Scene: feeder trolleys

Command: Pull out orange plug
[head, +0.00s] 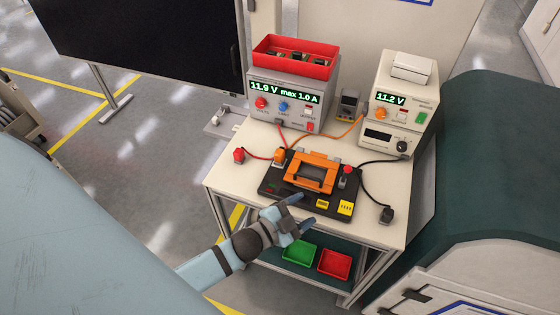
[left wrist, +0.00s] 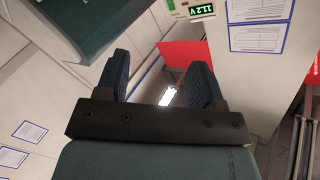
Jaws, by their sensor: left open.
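The orange plug (head: 279,157) stands at the left rear corner of the black test fixture (head: 270,188), and an orange cable (head: 335,134) leads back from it. My left gripper (head: 301,213) is at the front edge of the trolley table, in front of the fixture and apart from the plug. Its fingers are spread and empty; they also show in the left wrist view (left wrist: 158,76), where the plug does not appear. My right gripper is not in view.
An orange clamp (head: 312,171) sits on the fixture. A red plug (head: 239,155) and a black plug (head: 386,215) lie on the table (head: 228,181) at either side. Two instruments (head: 287,98) (head: 390,134) stand behind. Green and red bins (head: 335,264) are on the shelf below.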

